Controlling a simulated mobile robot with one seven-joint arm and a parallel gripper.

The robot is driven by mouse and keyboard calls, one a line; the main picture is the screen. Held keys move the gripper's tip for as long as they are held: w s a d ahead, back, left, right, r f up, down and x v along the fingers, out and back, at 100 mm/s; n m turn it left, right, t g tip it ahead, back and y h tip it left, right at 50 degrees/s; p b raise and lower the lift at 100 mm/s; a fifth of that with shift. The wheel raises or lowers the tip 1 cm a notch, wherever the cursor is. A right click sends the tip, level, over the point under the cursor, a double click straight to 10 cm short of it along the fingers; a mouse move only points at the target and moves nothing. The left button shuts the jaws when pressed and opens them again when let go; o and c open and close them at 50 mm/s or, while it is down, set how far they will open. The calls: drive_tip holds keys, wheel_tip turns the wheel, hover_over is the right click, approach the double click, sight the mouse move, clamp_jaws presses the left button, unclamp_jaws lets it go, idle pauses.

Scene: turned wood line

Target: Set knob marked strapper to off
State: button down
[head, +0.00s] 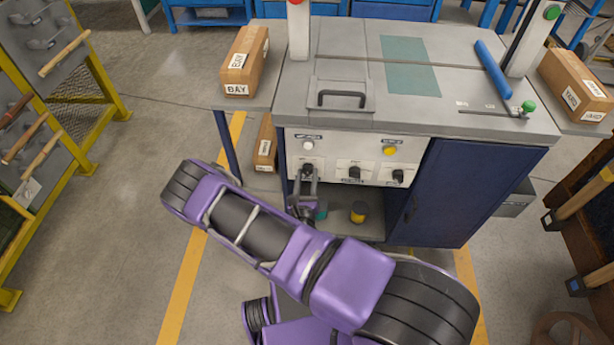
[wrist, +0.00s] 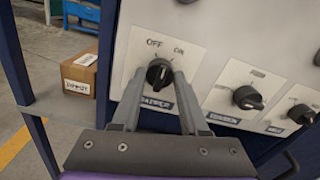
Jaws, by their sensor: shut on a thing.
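The knob (wrist: 158,73) in the wrist view is black, on a white plate marked OFF at upper left and ON at upper right. A blue label (wrist: 152,103) below it is partly hidden by a finger, so I cannot read its whole word. My gripper (wrist: 160,76) is shut on this knob, one finger on each side. I cannot tell for sure which mark the knob points to. In the head view my gripper (head: 306,176) reaches the leftmost knob on the white front panel (head: 322,148).
Two more black knobs, the middle (wrist: 248,98) and right (wrist: 301,114), sit close by. A white button (head: 308,145) and a yellow button (head: 389,150) are above. A cardboard box (head: 265,143) stands left of the panel. A blue cabinet door (head: 455,190) is at right.

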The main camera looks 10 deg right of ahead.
drive_tip(key=n, duration=0.6)
drive_tip(key=shift+s+f, duration=0.1)
idle(0.5)
drive_tip(key=shift+c, duration=2.1)
unclamp_jaws()
drive_tip(key=p+v, duration=0.1)
drive_tip(key=v, duration=1.6)
drive_tip(key=shift+s+p, duration=0.15)
drive_tip(key=shift+p, duration=0.25)
